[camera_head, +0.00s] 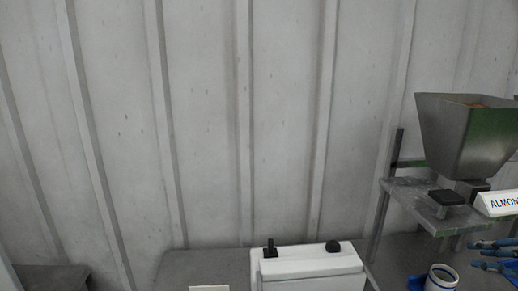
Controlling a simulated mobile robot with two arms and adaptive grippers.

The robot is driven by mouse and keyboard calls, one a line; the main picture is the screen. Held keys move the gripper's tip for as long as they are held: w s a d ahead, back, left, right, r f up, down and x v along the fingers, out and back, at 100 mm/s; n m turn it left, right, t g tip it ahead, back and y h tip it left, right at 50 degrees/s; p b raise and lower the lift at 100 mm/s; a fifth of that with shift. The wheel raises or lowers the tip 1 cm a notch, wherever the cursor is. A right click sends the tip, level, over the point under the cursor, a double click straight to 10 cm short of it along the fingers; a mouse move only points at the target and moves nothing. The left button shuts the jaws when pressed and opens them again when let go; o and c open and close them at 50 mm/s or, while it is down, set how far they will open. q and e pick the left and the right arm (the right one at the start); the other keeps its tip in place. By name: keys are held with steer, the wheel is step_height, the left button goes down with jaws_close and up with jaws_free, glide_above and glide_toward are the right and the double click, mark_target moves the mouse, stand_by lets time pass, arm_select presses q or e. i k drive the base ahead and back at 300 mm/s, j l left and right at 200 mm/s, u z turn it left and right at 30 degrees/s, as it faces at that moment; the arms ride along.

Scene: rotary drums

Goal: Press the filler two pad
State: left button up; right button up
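A grey metal hopper (468,135) with brown contents at its top stands on a metal stand (405,190) at the right. A black square pad (447,197) sits on the stand's front part, below the hopper. A white label (497,203) beside it reads "ALMON", cut off by the frame edge. No filler number shows. My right gripper (476,256) has blue fingers, is at the lower right, below the label and apart from the pad. Its fingertips look spread with nothing between them. My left gripper is not in view.
A grey ribbed wall (210,120) fills the back.

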mark_target(446, 197)
steer(key=k, duration=0.5)
steer(key=k+l, duration=0.15)
steer(key=k, duration=0.35)
